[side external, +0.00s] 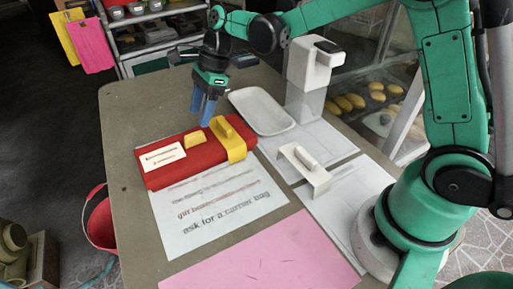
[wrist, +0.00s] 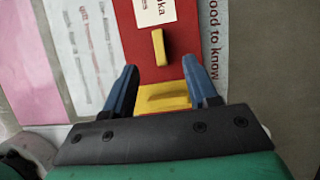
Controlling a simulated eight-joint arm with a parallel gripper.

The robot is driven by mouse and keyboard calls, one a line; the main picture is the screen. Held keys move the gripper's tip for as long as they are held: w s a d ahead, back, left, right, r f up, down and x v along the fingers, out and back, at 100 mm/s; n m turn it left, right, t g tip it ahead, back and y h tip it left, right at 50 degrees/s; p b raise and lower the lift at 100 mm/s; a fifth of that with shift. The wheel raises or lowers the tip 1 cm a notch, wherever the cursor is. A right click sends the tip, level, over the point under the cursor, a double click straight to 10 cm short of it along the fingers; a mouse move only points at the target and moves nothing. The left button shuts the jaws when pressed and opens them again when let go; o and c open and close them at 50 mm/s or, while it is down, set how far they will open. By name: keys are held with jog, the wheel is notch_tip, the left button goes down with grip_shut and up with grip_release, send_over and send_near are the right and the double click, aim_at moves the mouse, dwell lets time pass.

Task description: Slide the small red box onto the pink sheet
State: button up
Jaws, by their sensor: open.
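The small red box (side external: 207,154) lies on the table along the far edge of a printed white sheet. It has a white label, a small yellow block and a yellow band with a raised handle. In the wrist view the red box (wrist: 148,18) runs up between my fingers. The pink sheet (side external: 265,255) lies at the table's near edge; it also shows at the left of the wrist view (wrist: 20,60). My gripper (side external: 204,118) is open, its blue fingers pointing down at the box's far side. In the wrist view the fingers (wrist: 160,67) straddle the box above it; contact cannot be told.
The printed white sheet (side external: 215,215) lies between the box and the pink sheet. A white tray (side external: 262,110), a white dispenser (side external: 312,65) and a white bracket (side external: 305,168) stand to the right. A red bucket (side external: 101,220) is beside the table's left edge.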

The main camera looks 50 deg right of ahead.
aim_at(195, 133)
jog(key=shift+x, duration=2.8)
grip_shut()
